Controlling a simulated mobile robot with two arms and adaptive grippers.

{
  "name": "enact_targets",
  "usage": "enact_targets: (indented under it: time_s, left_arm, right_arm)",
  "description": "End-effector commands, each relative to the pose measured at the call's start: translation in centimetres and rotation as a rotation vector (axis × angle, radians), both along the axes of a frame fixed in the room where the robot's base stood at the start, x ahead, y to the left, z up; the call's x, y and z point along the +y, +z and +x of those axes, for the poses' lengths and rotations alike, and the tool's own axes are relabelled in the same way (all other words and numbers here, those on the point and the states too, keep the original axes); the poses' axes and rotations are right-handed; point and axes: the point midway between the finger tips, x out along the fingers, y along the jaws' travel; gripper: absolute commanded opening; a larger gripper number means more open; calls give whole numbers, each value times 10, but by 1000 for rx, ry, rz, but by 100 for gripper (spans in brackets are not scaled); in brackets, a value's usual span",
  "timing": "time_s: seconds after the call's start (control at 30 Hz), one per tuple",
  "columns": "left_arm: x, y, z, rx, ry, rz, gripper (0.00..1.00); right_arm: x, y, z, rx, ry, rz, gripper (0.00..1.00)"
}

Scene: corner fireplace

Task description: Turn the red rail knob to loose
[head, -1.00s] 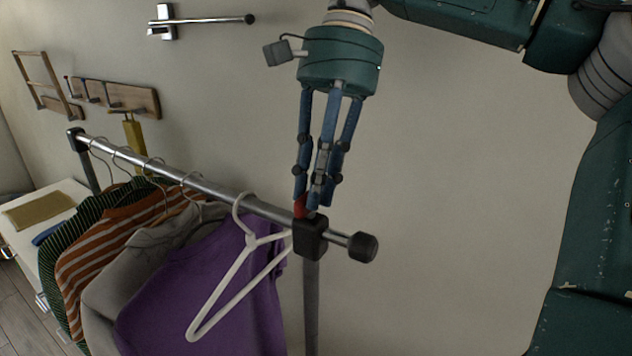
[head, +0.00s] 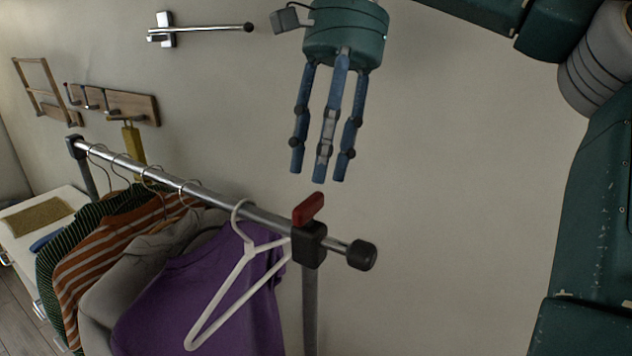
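The red rail knob (head: 308,209) sits on top of the black clamp (head: 309,244) at the right end of the clothes rail. It shows as a short red bar, fully uncovered. My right gripper (head: 322,172) hangs above the knob with its blue fingers pointing down. The fingers are spread and hold nothing, with a small gap between their tips and the knob. My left gripper is out of the picture.
A white hanger (head: 222,296) hangs on the metal rail (head: 221,201) just left of the clamp, beside a purple shirt (head: 181,301) and several other garments. A rail end cap (head: 361,255) sticks out right. The wall area right of the rail is clear.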

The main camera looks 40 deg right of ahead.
Motion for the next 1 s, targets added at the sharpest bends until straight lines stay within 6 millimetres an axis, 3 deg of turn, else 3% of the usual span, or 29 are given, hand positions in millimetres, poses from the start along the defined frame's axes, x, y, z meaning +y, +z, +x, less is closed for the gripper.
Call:
enact_targets:
  time_s: [0.23,0.8,0.93,1.0]
  left_arm:
    - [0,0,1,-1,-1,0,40]
    - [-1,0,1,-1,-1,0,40]
    - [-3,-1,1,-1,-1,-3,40]
    - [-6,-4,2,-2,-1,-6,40]
  right_arm:
    - [-9,25,4,0,0,-1,40]
    - [-11,28,4,0,1,0,40]
    - [-22,17,8,19,-49,-5,40]
    - [-42,-2,14,57,-150,-19,40]
